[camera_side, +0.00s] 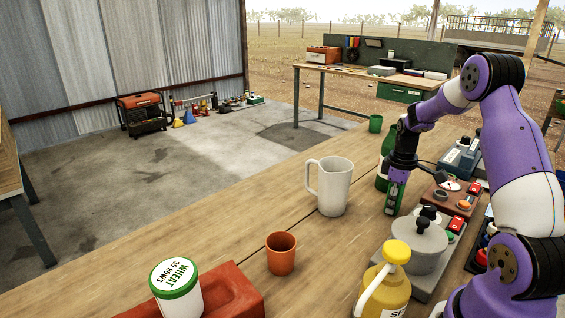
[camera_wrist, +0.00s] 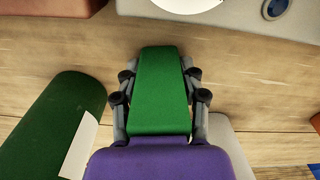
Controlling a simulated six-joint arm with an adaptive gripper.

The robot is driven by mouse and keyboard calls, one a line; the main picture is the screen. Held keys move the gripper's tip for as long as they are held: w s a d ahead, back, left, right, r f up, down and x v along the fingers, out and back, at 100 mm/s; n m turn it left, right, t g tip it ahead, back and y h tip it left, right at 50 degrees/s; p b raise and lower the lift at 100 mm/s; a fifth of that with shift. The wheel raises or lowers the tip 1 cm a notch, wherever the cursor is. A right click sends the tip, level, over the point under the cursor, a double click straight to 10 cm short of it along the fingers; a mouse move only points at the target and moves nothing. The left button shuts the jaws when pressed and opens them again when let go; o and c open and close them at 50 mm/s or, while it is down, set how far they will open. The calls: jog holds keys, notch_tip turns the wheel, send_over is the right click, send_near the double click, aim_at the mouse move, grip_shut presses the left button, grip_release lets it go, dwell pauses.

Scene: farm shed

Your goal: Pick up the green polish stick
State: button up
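The green polish stick (camera_wrist: 160,90) is a plain green block that fills the space between the fingers in the wrist view. My gripper (camera_wrist: 160,88) has a finger against each side of it and looks shut on it. In the side view my gripper (camera_side: 394,198) points down beside the green bottle, with the green stick (camera_side: 391,200) showing between its fingers. The stick's lower end is close to the tabletop; I cannot tell whether it touches.
A green bottle (camera_wrist: 50,125) stands close on the left in the wrist view. A white mug (camera_side: 334,186) is near my gripper. The table's left middle is clear.

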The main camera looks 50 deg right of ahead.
grip_shut()
